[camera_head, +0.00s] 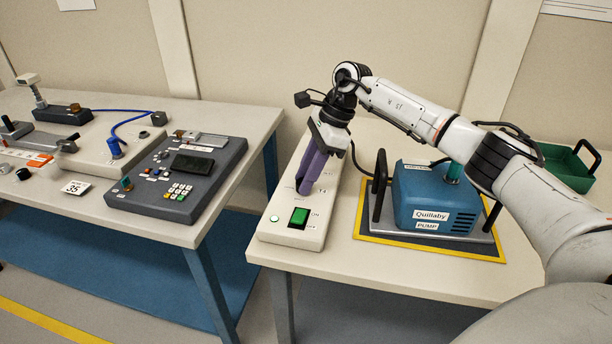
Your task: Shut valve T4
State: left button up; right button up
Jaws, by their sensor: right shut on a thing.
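A pale panel box (290,234) stands at the left end of the right-hand table, with a T4 label on its top. My right gripper (308,184) reaches down onto this box from above, its purple fingers beside the label. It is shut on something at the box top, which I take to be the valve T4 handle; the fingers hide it. A green switch (299,217) marked ON and OFF and a small round light (274,218) sit at the near end of the box. My left gripper is not in view.
A blue Quillaby pump (434,195) stands on a yellow-edged mat (388,240) right of the box. A green tray (566,168) is at the back right. The left table (150,226) holds a dark keypad console (219,165). A gap separates the tables.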

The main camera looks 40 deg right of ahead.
jog(key=o, duration=1.1)
jog(key=v, duration=1)
jog(key=shift+r, duration=0.2)
jog(key=shift+s+f, duration=0.1)
